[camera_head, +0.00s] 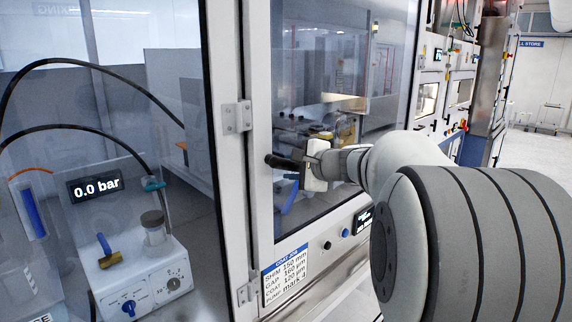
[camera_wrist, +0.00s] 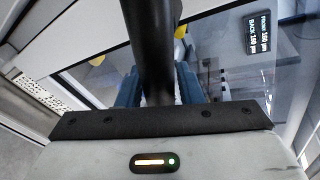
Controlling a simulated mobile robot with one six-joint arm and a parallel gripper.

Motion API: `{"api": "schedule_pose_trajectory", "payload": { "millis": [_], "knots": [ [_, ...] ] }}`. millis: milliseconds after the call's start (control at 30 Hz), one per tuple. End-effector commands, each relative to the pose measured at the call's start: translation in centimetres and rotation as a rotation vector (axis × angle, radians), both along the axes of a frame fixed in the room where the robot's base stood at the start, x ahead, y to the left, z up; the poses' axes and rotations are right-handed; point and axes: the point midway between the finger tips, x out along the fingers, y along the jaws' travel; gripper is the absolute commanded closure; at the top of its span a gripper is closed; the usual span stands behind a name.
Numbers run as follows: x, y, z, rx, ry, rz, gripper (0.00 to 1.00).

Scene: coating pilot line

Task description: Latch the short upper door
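A glazed door (camera_head: 330,75) with a pale frame fills the middle of the head view and looks flush with the cabinet front; a small gap cannot be ruled out. A black bar handle (camera_head: 281,162) sticks out near its left stile. My gripper (camera_head: 311,166) is at this handle. In the wrist view the dark handle (camera_wrist: 153,45) runs from the top down between my gripper's blue fingers (camera_wrist: 160,85), which sit close against both its sides. The handle hides part of the fingers and their tips. The latch catch itself cannot be made out.
Metal hinges (camera_head: 237,117) join the stile to the left post. A bench unit (camera_head: 130,265) with a 0.0 bar display and hoses stands behind glass at left. A settings label (camera_head: 285,273) is below the door. More cabinets (camera_head: 445,90) line the right; open floor (camera_head: 535,150) lies beyond.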

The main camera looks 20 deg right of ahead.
Motion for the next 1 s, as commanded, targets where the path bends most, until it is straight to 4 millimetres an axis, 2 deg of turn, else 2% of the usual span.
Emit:
{"api": "schedule_pose_trajectory", "payload": {
  "millis": [300,700,1000],
  "knots": [
    [0.32,0.13,-0.13,0.0,0.0,0.0,0.67],
    [0.31,0.21,-0.14,-0.001,0.0,0.002,1.0],
    [0.29,0.13,-0.16,0.002,0.001,0.001,1.0]
  ]
}}
